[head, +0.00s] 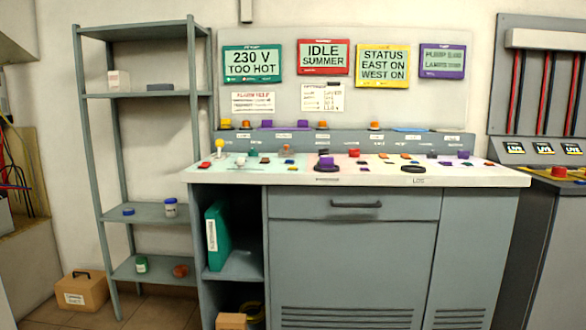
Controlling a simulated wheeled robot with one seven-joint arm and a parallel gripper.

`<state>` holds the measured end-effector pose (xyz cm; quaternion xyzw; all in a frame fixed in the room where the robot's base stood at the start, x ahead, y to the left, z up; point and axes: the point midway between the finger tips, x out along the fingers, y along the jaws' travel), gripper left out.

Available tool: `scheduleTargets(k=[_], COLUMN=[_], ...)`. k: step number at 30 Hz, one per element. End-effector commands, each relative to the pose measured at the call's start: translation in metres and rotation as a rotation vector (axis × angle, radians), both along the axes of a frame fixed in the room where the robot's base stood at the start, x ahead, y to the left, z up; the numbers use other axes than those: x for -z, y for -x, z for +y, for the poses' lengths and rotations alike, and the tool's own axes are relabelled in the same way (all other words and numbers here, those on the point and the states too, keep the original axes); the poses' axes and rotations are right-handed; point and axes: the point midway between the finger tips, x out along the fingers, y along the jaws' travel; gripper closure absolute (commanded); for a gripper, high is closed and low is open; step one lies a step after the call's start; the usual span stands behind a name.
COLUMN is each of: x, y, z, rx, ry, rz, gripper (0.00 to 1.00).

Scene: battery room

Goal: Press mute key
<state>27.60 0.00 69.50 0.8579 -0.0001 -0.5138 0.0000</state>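The grey control console (355,238) stands ahead of me against the wall, with a pale desk top (450,176) full of small coloured keys and knobs. A purple knob (326,163), a red button (354,153) and a yellow ball-topped lever (219,146) stand out. A raised grey strip (345,139) behind the desk carries small labels, with orange and purple caps along its top. The labels are too small to read, so I cannot tell which key is the mute key. My gripper is not in view.
Four-coloured display signs hang above, including a green "230 V TOO HOT" sign (252,64). A grey shelf rack (108,150) stands left, with a cardboard box (82,291) on the floor. Another cabinet (558,240) with a red button (559,171) stands right.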

Motion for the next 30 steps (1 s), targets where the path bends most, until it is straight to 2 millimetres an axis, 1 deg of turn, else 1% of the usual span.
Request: scheduleTargets(k=[1,4,30], x=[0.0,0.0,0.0], y=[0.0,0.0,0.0], z=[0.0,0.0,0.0], rx=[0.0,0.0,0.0], ry=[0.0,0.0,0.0], rz=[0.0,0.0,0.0], gripper=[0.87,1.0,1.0])
